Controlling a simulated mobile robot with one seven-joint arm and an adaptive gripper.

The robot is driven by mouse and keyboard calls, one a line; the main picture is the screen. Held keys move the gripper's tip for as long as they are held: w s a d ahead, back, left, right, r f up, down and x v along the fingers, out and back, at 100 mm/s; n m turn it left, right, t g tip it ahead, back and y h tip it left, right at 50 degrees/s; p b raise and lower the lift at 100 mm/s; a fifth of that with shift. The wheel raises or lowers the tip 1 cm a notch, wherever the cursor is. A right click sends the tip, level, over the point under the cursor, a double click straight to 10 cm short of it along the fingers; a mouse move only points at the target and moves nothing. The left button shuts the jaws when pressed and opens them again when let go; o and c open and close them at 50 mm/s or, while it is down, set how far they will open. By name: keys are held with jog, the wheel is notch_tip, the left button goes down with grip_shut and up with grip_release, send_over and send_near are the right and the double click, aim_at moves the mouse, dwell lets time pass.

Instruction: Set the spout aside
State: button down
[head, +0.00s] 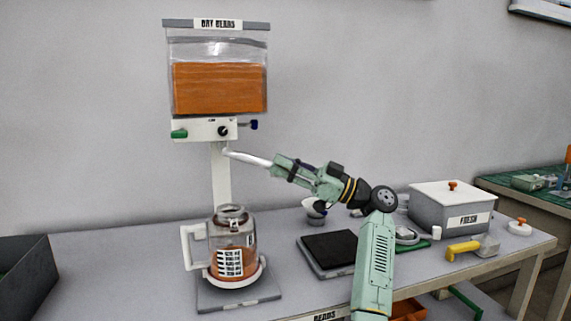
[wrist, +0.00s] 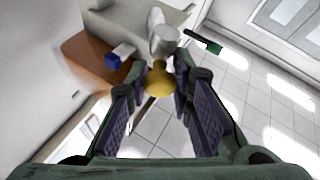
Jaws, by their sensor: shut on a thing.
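My gripper (head: 277,165) is shut on the spout (head: 246,158), a pale tube reaching left to just under the dispenser's valve block (head: 205,129). I cannot tell whether the spout's far end still touches the block. In the wrist view, my gripper's purple-padded fingers (wrist: 166,78) close around a brass-coloured flared piece (wrist: 158,80), with a grey-white cylinder just beyond it. The dispenser (head: 218,88), labelled "DRY BEANS", holds orange contents. A glass jar (head: 230,235) with orange contents and a white handle stands below on a grey base.
A black-topped flat pad (head: 330,248) lies on the table right of the jar. A dark bin (head: 25,275) is at the left. Table left of the jar is clear.

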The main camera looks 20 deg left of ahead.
jog(key=shift+w+a, duration=0.1)
jog(key=c, duration=1.4)
grip_release()
jog(key=shift+f, duration=0.1)
jog(key=v, duration=1.2)
